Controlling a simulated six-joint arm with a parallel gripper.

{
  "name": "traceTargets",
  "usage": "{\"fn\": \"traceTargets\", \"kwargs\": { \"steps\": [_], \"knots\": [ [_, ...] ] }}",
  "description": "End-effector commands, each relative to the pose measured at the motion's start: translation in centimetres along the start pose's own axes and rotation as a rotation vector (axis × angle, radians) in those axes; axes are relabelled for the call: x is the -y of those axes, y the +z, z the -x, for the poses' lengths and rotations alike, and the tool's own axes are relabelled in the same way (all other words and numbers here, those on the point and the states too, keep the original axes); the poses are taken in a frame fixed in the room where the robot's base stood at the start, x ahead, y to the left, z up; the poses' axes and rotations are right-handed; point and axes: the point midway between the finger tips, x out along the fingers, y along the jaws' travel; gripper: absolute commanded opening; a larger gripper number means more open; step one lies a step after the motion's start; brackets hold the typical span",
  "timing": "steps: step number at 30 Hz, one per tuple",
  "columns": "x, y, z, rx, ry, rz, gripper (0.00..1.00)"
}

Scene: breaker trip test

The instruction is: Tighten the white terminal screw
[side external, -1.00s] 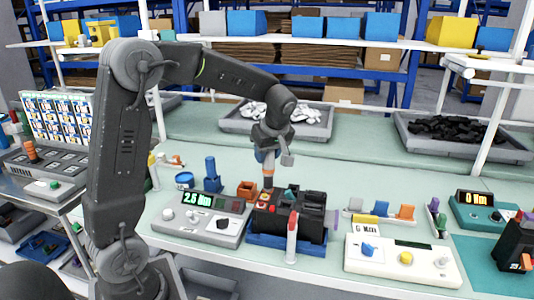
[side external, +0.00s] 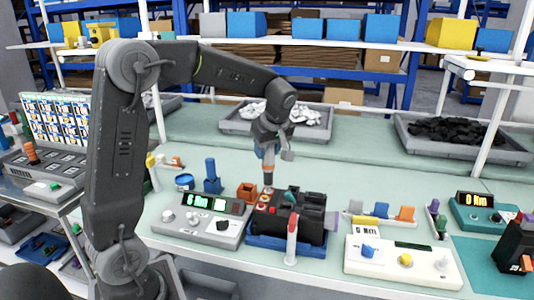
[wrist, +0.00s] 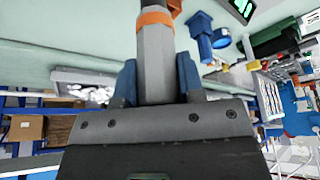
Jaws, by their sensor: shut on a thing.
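My gripper (side external: 267,150) is shut on a grey driver-like tool with an orange band. The tool points down, and its lower end is at the rear left of the black breaker block (side external: 313,224). In the wrist view the tool (wrist: 157,62) stands between my two fingers (wrist: 158,85). The breaker sits in a blue cradle (side external: 262,242) and has small red and yellow parts on top. I cannot make out the white terminal screw. I cannot tell whether the tool touches the breaker.
A grey meter box (side external: 190,222) with a green readout, blurred but like "6 Nm", stands left of the breaker. A red-and-white upright pen-like thing (side external: 292,240) is in front. A white control box (side external: 400,262) is right. Blue (side external: 212,178) and orange (side external: 247,192) holders stand behind the meter.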

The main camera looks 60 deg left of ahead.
Motion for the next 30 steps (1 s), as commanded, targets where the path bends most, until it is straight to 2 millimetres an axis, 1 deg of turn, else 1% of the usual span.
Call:
{"fn": "traceTargets", "kwargs": {
  "steps": [3,21,30],
  "knots": [
    [-0.1,-0.3,0.8,-0.001,0.004,0.002,0.12],
    [0.0,-1.6,3.7,-0.002,0.003,0.001,0.12],
    [0.0,-1.7,4.0,-0.001,0.002,0.0,0.12]
  ]
}}
